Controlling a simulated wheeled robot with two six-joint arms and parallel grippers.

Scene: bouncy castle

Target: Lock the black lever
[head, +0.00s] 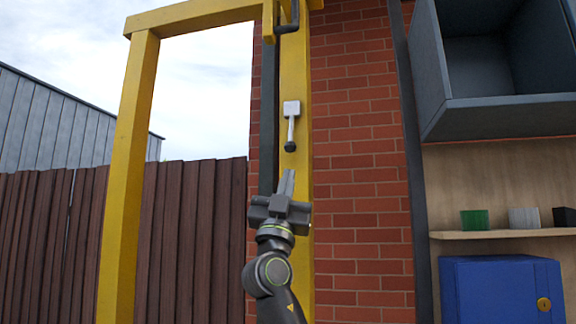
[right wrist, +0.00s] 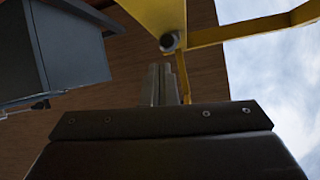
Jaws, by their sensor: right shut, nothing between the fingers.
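The lever (head: 291,125) is mounted on the yellow post, with a pale square plate at the top, a pale arm hanging down and a dark round knob at its lower end. My right gripper (head: 287,176) is shut and empty, pointing up just below the knob, with a small gap between them in the head view. In the right wrist view the shut fingers (right wrist: 159,85) point toward a dark round knob (right wrist: 169,42) in front of the yellow post. My left gripper is not in view.
The yellow frame (head: 121,180) stands at left before a brown fence (head: 195,240). A brick wall (head: 362,200) is behind the post. At right are an open grey box (head: 490,105), a shelf (head: 500,234) with small blocks, and a blue cabinet (head: 495,290).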

